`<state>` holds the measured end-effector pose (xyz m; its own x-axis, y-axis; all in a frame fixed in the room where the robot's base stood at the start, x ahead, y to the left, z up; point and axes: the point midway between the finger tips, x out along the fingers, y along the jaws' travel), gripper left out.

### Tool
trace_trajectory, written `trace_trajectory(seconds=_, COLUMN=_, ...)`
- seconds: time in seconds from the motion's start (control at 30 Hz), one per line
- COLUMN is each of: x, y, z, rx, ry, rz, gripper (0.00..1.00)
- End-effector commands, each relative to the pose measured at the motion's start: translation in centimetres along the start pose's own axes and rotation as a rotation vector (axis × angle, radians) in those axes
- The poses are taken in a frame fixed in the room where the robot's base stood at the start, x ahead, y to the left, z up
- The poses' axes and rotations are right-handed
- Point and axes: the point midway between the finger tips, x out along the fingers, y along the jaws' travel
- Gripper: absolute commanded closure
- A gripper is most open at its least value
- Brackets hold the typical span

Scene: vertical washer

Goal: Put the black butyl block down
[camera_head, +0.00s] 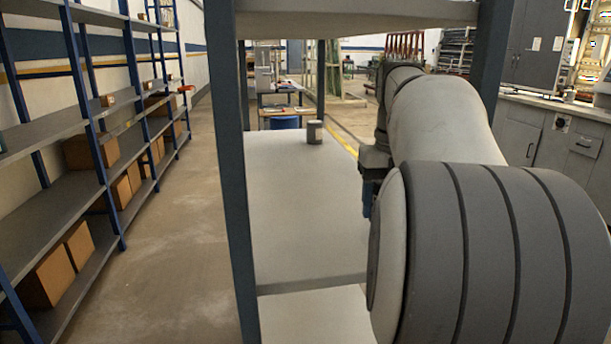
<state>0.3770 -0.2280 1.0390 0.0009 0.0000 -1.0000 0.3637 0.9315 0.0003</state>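I cannot make out a black butyl block in the head view. My arm reaches forward along the right side of a grey shelf unit, over the light shelf board (300,215). Part of what looks like my gripper (370,190) shows as a dark and bluish shape at the board's right side, left of my large arm link. My arm hides the rest of it, so its fingers and anything between them cannot be seen. A small grey-brown cylinder (314,132) stands upright near the board's far end, apart from my gripper.
A lower board (315,318) is below. The middle of the main board is clear. A rack with cardboard boxes (80,245) lines the left wall.

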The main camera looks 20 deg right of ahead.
Motion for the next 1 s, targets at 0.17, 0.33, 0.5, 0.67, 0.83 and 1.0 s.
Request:
trace_trajectory(seconds=0.17, x=0.1, y=0.9, z=5.1, rx=-0.012, ry=0.002, rz=0.001, gripper=0.74)
trace_trajectory(seconds=0.33, x=0.1, y=1.5, z=9.4, rx=-0.016, ry=0.001, rz=0.0, gripper=0.74)
trace_trajectory(seconds=0.5, x=0.1, y=2.0, z=12.9, rx=-0.017, ry=0.0, rz=0.0, gripper=0.74)
trace_trajectory(seconds=0.67, x=-0.1, y=2.2, z=14.5, rx=-0.016, ry=0.0, rz=0.0, gripper=0.74)
trace_trajectory(seconds=0.83, x=0.0, y=2.3, z=15.5, rx=-0.016, ry=0.0, rz=0.0, gripper=0.74)
trace_trajectory(seconds=1.0, x=3.0, y=2.3, z=15.4, rx=-0.014, ry=0.001, rz=0.001, gripper=0.74)
